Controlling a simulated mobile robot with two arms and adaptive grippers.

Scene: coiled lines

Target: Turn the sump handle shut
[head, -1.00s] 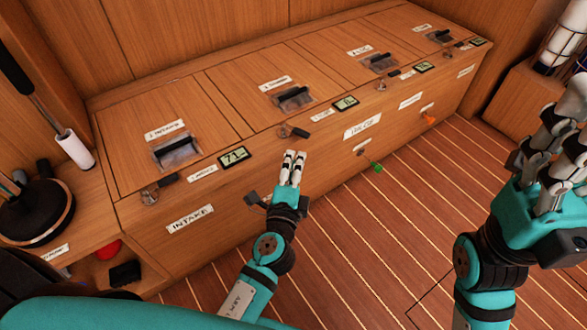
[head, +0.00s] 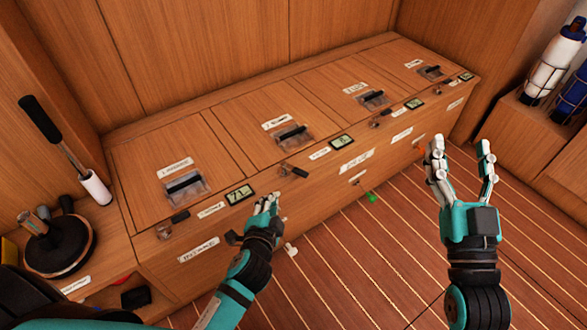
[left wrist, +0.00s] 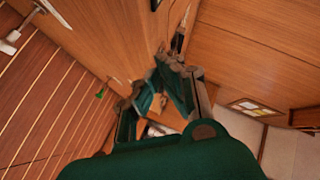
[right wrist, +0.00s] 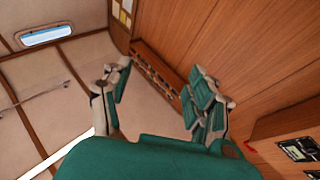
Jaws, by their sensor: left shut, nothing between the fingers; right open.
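The bench front carries several small dark-handled levers, including one at the left (head: 173,221) and one near the middle (head: 294,171). Lower on the face are a white handle (head: 291,248), a green handle (head: 371,197) and an orange one (head: 419,146). The labels are too blurred to tell which is the sump handle. My left gripper (head: 268,203) is shut and empty, close before the bench front between the left and middle levers, above the white handle. The green handle also shows in the left wrist view (left wrist: 100,95). My right gripper (head: 461,165) is open and empty, right of the bench.
Lids with black grips (head: 293,134) line the bench top. Small displays (head: 240,194) sit along its edge. A round dark base (head: 60,247) with a long-handled tool stands at the left. Strapped bottles (head: 550,68) stand at the right. The striped floor (head: 390,270) is clear.

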